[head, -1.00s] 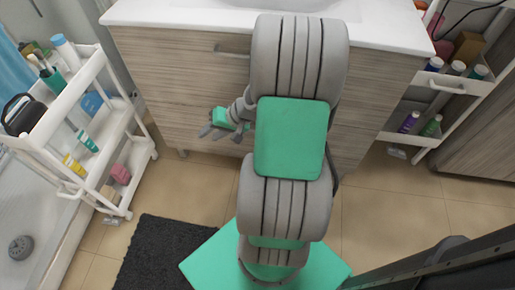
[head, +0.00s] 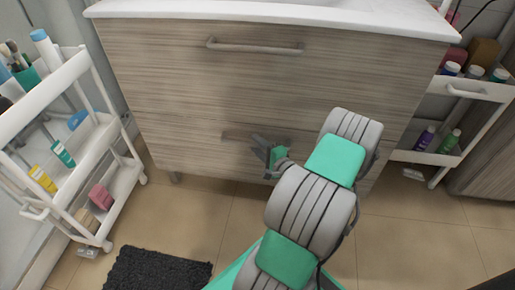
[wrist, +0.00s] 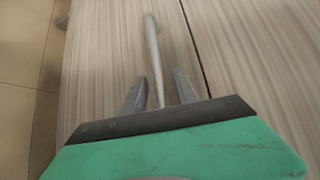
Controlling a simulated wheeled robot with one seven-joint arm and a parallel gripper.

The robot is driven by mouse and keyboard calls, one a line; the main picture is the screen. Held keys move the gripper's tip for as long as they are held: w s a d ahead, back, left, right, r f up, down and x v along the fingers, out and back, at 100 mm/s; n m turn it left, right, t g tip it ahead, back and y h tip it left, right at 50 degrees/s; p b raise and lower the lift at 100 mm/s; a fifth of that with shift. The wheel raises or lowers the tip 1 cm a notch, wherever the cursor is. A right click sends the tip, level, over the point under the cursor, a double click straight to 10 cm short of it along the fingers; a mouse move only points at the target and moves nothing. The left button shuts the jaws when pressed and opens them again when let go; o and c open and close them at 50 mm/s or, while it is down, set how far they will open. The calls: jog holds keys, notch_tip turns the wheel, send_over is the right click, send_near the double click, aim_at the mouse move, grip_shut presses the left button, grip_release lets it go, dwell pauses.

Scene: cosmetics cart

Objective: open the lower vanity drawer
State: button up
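The vanity's lower drawer (head: 180,145) has a wood-grain front and looks closed, flush with the front above it. Its bar handle (head: 235,134) shows partly in the head view, its right part hidden behind my gripper. My gripper (head: 262,148) is at the right part of this handle. In the wrist view the handle (wrist: 152,45) runs between the two fingers of my gripper (wrist: 160,88). The fingers stand apart, with a gap on each side of the bar, so the gripper is open around it and not clamped.
The upper drawer (head: 160,70) with its own handle (head: 255,47) is closed above. A white cart (head: 115,185) with bottles stands at the left, another cart (head: 480,90) at the right. A dark mat (head: 155,270) lies on the tiled floor (head: 195,215).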

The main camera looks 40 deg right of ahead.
jog(key=shift+c, duration=0.5)
grip_shut()
dwell(0.9)
